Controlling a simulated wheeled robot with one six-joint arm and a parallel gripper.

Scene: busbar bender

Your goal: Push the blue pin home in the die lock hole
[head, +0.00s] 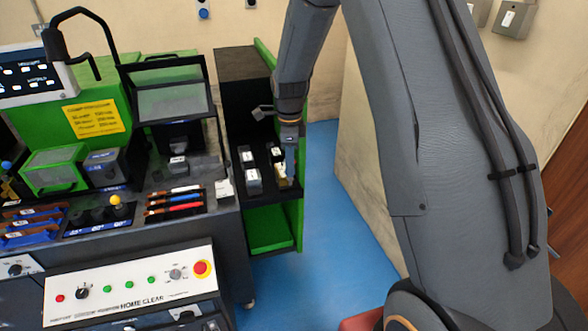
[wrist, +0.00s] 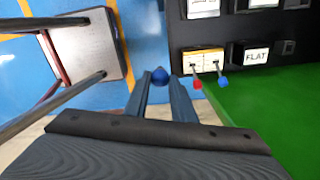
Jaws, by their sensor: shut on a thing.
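In the wrist view, a round blue knob (wrist: 160,76), which looks like the head of the blue pin, sits between the fingertips of my gripper (wrist: 160,88). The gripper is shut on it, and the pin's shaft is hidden. In the head view, my gripper (head: 289,165) points down over the right side of the black side rack (head: 240,90), close to a yellowish block (head: 282,180); the pin cannot be made out there. I cannot pick out the die lock hole in either view.
Another blue-headed pin (wrist: 222,82) and a red-headed pin (wrist: 197,83) stand beside a pale block (wrist: 203,61), close right of my gripper. A block labelled FLAT (wrist: 257,55) lies beyond. The green bender (head: 95,120) stands left. Blue floor (head: 330,200) is open right of the rack.

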